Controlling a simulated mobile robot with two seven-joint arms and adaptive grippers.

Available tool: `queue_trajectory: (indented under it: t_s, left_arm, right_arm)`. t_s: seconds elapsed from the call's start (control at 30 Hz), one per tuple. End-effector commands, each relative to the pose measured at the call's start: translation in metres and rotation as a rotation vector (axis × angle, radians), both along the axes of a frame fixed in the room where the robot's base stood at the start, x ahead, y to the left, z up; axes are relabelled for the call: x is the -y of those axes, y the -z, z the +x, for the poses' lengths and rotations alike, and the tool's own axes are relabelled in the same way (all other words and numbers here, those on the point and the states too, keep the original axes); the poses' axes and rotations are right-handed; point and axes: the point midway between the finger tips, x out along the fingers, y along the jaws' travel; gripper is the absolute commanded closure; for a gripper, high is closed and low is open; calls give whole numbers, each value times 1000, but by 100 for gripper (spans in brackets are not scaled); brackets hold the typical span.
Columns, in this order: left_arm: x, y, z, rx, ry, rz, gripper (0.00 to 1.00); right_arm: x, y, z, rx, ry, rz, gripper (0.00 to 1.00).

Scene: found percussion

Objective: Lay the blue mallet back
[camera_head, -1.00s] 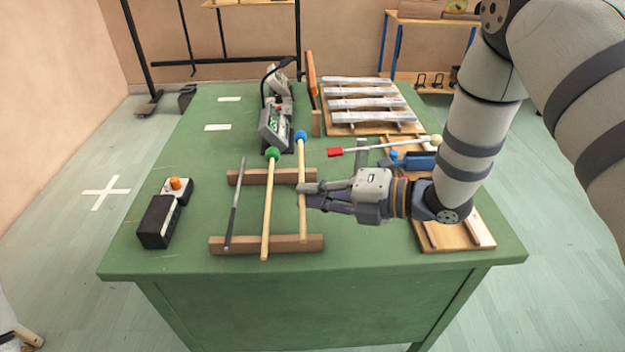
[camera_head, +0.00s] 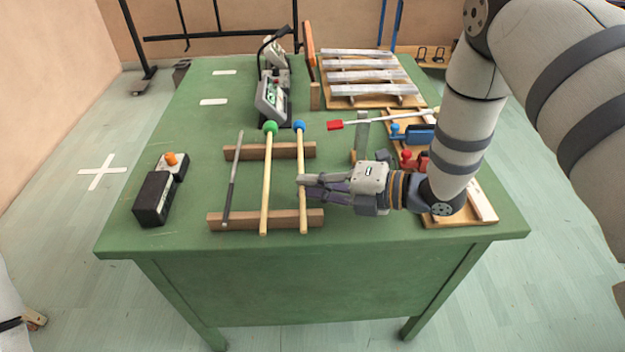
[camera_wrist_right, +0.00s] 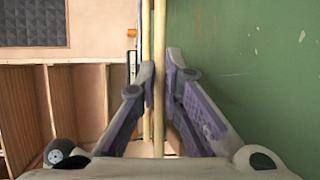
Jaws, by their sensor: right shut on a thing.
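The blue mallet (camera_head: 302,170), a pale stick with a blue ball head, spans the rack's two wooden bars at their right end. The front bar (camera_head: 245,222) and back bar (camera_head: 232,152) lie on the green table. I cannot tell whether the mallet touches them. My right gripper (camera_head: 306,187) comes from the right and is shut on its handle, between the bars. In the right wrist view the handle (camera_wrist_right: 159,120) runs between the fingers. The green mallet (camera_head: 266,185) and a grey stick (camera_head: 233,180) lie across the bars to the left. My left gripper is out of view.
A black box with an orange knob (camera_head: 171,159) stands left of the rack. A grey device (camera_head: 271,98) stands behind it. Metal bars on a wooden base (camera_head: 372,103) are at the back right. A red-ended stick (camera_head: 335,125) and wooden boards are to the right.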

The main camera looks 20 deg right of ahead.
Motion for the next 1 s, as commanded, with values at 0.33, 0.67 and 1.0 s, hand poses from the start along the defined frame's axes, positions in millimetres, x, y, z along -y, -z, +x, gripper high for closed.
queue_trajectory:
  t_s: [0.33,0.67,1.0]
  left_arm:
    - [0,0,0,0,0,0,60]
    - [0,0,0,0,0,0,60]
    - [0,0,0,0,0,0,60]
  right_arm:
    - [0,0,0,1,0,-1,68]
    - [4,-1,-3,-1,0,-1,68]
    - [66,-23,-55,-1,3,0,68]
